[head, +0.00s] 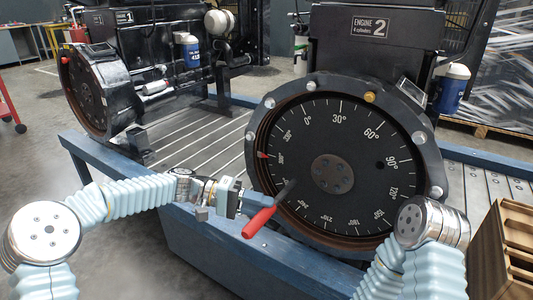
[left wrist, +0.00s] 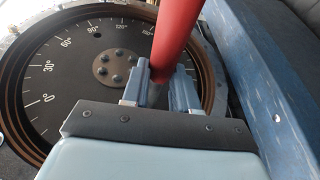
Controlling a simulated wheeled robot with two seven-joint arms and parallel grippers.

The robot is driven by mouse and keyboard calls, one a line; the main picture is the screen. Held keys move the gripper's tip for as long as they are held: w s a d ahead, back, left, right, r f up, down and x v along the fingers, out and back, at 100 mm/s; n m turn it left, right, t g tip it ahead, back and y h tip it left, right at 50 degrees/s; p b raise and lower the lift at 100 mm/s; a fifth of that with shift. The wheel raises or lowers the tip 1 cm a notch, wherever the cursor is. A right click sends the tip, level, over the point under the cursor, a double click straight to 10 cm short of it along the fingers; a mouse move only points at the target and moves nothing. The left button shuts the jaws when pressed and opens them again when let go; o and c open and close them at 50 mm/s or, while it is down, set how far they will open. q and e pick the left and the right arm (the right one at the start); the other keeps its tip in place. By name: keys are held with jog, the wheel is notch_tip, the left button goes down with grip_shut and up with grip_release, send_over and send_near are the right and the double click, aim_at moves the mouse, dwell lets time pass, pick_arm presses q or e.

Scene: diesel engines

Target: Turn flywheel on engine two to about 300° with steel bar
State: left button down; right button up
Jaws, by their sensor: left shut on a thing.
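Engine two (head: 372,45) carries a black flywheel (head: 345,135) with degree marks, ringed by a bolted housing. Its 0° mark is at the upper left and 90° is at the right. A red pointer (head: 262,155) sits at the housing's left edge, beside a small label that looks like 300°. My left gripper (head: 243,203) is shut on the steel bar with a red handle (head: 260,221), in front of the flywheel's lower left. The bar's grey end overlaps the dial; I cannot tell whether it sits in a hole. The left wrist view shows the handle (left wrist: 172,35) between the fingers (left wrist: 160,88).
A blue rail (head: 200,240) runs below the flywheel. Engine one (head: 125,20), with its own flywheel (head: 85,88), stands at the back left. A wooden crate (head: 490,255) is at the lower right. Grey floor lies open at the left.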

aim_at(247, 225)
pick_arm(q)
jog(key=shift+s, duration=0.2)
jog(key=shift+s+a+b, duration=0.55)
jog(key=shift+s+a, duration=0.35)
jog(key=shift+s, duration=0.25)
jog(key=shift+s+a+b, duration=0.5)
jog(key=shift+s+a, duration=0.35)
jog(key=shift+s, duration=0.25)
jog(key=shift+s, duration=0.1)
jog(key=shift+s+a, duration=0.25)
jog(key=shift+a, duration=0.05)
jog(key=shift+s+a+b, duration=0.25)
jog(key=shift+s+a, duration=0.5)
jog(key=shift+s, duration=0.3)
jog(key=shift+s+a+b, duration=0.25)
jog(key=shift+s+a, duration=0.45)
jog(key=shift+s, duration=0.35)
